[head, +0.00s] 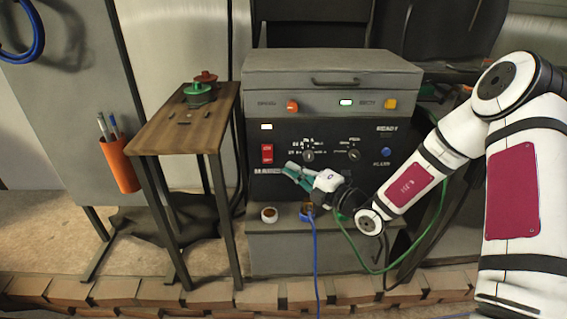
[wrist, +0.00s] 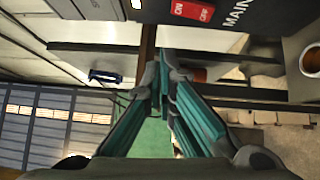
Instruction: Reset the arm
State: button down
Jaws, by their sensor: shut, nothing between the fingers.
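My arm reaches in from the right in the head view, in front of the grey control cabinet (head: 330,75). My gripper (head: 288,168) is at the lower part of the cabinet's black panel, pointing left. In the wrist view my gripper (wrist: 164,58) has its two teal fingers drawn together at the tips, with nothing seen between them. The panel carries a red switch (head: 267,153), dark dials (head: 309,156) and a blue button (head: 386,152). The red switch also shows at the top of the wrist view (wrist: 193,11).
Below my gripper is a ledge with a white-rimmed cup (head: 269,214) and a blue cable (head: 315,260). A green cable (head: 352,250) hangs under my arm. A small wooden table (head: 165,135) with green and red knobs stands left, beside an orange pen holder (head: 119,165).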

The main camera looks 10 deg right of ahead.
jog(key=shift+s+d, duration=0.25)
jog(key=shift+s, duration=0.05)
jog(key=s+a+r+n+g+y, duration=0.2)
jog(key=s+a+r+n+g, duration=0.3)
jog(key=s+n, duration=0.3)
jog(key=s+a+r+n+g+y, duration=0.2)
jog(key=s+a+r+n+g, duration=0.3)
jog(key=n, duration=0.5)
jog(key=s+d+r+n+g+h, duration=0.1)
jog(key=s+r+n+g+h, duration=0.15)
jog(key=s+n, duration=0.5)
jog(key=s+d+r+n+g+h, duration=0.1)
jog(key=s+n+g+h, duration=0.2)
jog(key=s+n, duration=0.45)
jog(key=s+d+n+t+h, duration=0.2)
jog(key=s+d+n+h, duration=0.95)
jog(key=s+d, duration=0.55)
notch_tip(320, 180, up, 20)
jog(key=t+p, duration=0.3)
jog(key=p, duration=1.4)
jog(key=shift+f+n+t+y+p, duration=0.15)
jog(key=shift+n+t+y+p, duration=0.15)
jog(key=shift+n+t+y, duration=0.1)
jog(key=shift+d, duration=0.1)
